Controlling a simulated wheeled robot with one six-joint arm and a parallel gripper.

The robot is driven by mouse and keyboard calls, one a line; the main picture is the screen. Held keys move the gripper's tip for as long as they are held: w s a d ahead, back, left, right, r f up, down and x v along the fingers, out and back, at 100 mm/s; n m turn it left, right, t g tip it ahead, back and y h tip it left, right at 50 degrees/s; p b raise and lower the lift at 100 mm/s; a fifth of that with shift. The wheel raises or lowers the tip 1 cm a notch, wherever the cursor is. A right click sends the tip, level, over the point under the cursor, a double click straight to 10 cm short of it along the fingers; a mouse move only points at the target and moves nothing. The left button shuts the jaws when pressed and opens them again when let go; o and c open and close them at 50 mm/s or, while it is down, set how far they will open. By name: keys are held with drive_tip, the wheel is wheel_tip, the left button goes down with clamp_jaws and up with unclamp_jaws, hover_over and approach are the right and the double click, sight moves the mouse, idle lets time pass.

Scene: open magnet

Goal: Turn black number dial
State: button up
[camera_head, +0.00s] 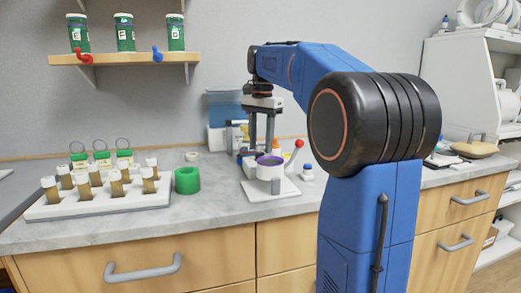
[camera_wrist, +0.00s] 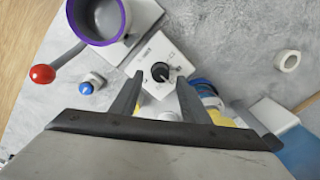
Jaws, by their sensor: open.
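The black number dial (camera_wrist: 160,72) is a small round knob on a white panel (camera_wrist: 143,58) with printed marks, seen in the wrist view. The panel belongs to a white device on the counter, which shows in the head view by its base (camera_head: 272,189). My gripper (camera_wrist: 157,84) is open, with its two dark fingers on either side of the dial in the wrist view. I cannot tell whether the fingers touch it. In the head view my gripper (camera_head: 261,145) points down over the device, and the dial is hidden there.
A purple-rimmed cup (camera_wrist: 97,18) sits on the device beside a red-knobbed lever (camera_wrist: 43,74). A small blue-capped bottle (camera_wrist: 91,83) stands near. A white ring (camera_wrist: 287,61) lies apart. A vial rack (camera_head: 100,204) and green cylinder (camera_head: 187,180) are at the left.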

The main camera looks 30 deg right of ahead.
drive_tip(key=shift+f, duration=1.25)
drive_tip(key=c, duration=1.1)
drive_tip(key=shift+o, duration=0.2)
drive_tip(key=shift+w+n, duration=0.1)
drive_tip(key=shift+n, duration=2.4)
drive_tip(key=o, duration=1.1)
drive_tip(key=shift+c, duration=0.2)
drive_tip(key=shift+r, duration=0.15)
